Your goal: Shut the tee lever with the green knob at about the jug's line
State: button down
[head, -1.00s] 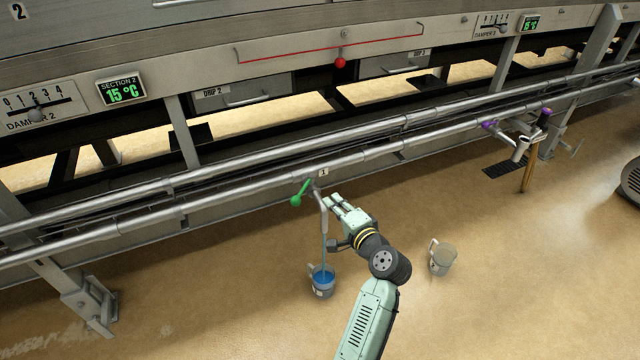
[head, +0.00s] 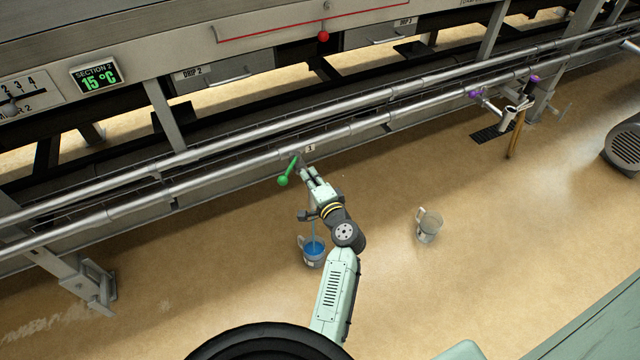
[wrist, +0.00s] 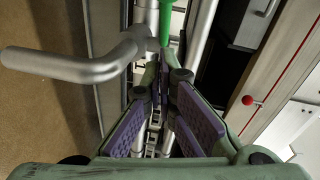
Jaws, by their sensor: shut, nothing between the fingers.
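The green-knobbed tee lever (head: 283,181) sticks out from the lower pipe by the tag marked 1. In the wrist view the green lever (wrist: 166,22) shows at the top centre, just beyond the fingertips. My gripper (head: 306,172) is shut and empty, just right of the lever; I cannot tell if they touch. In the wrist view my gripper (wrist: 165,78) has purple finger pads, and a bent metal spout (wrist: 70,65) lies to its left. The jug (head: 313,260) stands on the floor below, holding blue liquid, with a blue stream above it partly hidden by my gripper.
A second, clear jug (head: 429,228) stands on the floor to the right. Two long pipes (head: 230,130) run along the machine. Purple-knobbed fittings (head: 474,93) sit farther right. A red knob (head: 323,36) hangs on a red bar above. Open floor lies in front.

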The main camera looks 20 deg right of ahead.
aim_at(289, 169)
jog(key=shift+w+a+f, duration=0.15)
jog(key=shift+w+a, duration=0.35)
jog(key=shift+a, duration=0.05)
jog(key=shift+w+a+f, duration=0.15)
jog(key=shift+w+a, duration=0.3)
jog(key=shift+a, duration=0.05)
jog(key=shift+a, duration=0.1)
jog(key=shift+w+a, duration=0.25)
jog(key=shift+a, duration=0.25)
jog(key=shift+w+a, duration=0.2)
jog(key=shift+a, duration=0.3)
